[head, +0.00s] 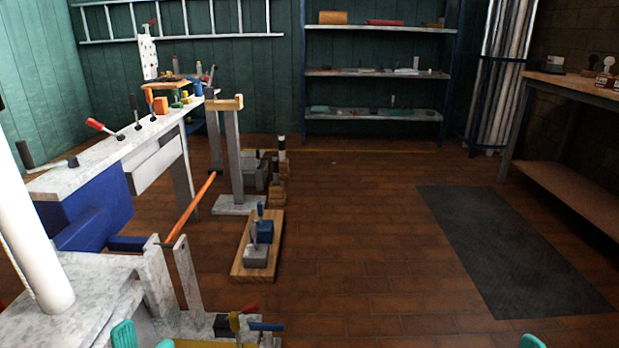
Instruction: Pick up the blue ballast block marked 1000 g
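A blue block (264,232) with an upright handle stands on a wooden board (241,262) on the floor, left of the picture's middle. Its marking is too small to read. A grey block (256,256) with a similar handle stands on the same board, nearer to me. My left gripper (145,339) shows at the bottom left edge as two teal fingertips apart, with nothing seen between them. My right gripper (532,341) shows only a teal tip at the bottom edge, so its opening is hidden. Both are well short of the blue block.
A workbench (145,138) with clamps and an orange bar (192,208) stand left of the board. A white mast (28,235) rises at the left. Brick floor and a dark mat (510,245) lie clear to the right. Shelves (375,72) stand at the back.

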